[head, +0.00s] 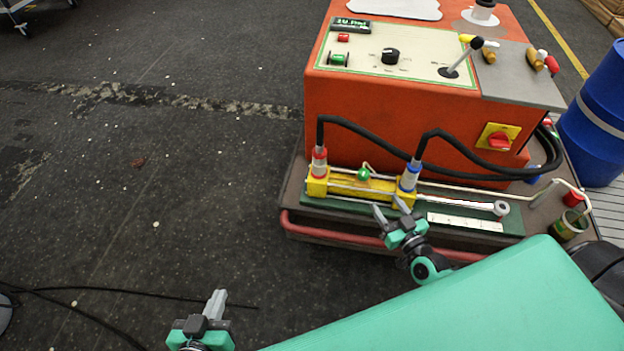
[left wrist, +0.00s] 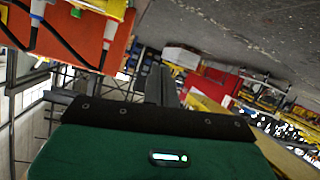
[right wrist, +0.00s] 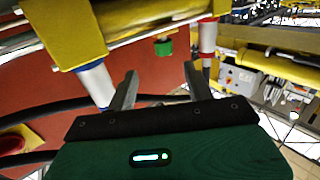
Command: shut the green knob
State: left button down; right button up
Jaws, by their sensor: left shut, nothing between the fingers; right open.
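The green knob (head: 364,174) sits on the middle of the yellow cylinder (head: 346,187), between a red hose fitting and a blue one. It also shows in the right wrist view (right wrist: 163,47), just beyond the fingertips. My right gripper (head: 391,209) is open and empty, in front of the cylinder's right end and apart from the knob. My left gripper (head: 217,300) is shut and empty, low over the floor and well left of the machine. It also shows in the left wrist view (left wrist: 159,70), with its fingers together.
The orange machine (head: 400,122) stands behind the cylinder, with a panel on top. Black hoses (head: 376,131) arch from the red fitting (head: 319,161) and blue fitting (head: 410,176). A red rail (head: 335,233) edges the cart. A blue barrel (head: 598,120) stands right. The left floor is mostly clear.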

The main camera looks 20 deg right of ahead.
jog(key=b, duration=0.1)
send_near(361, 170)
jog(key=w, duration=0.1)
jog(key=w+f, duration=0.1)
jog(key=w, duration=0.1)
jog(key=shift+w+d, duration=0.15)
jog(key=shift+w, duration=0.05)
jog(key=w+b, duration=0.1)
jog(key=w, duration=0.5)
jog(key=shift+w, duration=0.1)
pick_arm(q)
jog(key=w+r+t+h, duration=0.1)
jog(key=w+r+t, duration=0.2)
jog(key=r+t, duration=0.2)
jog(key=shift+w+a+r, duration=0.2)
jog(key=shift+a+r, duration=0.25)
jog(key=shift+r, duration=1)
pick_arm(e)
jog(key=shift+w+a, duration=0.25)
jog(key=shift+w, duration=0.35)
jog(key=c, duration=1)
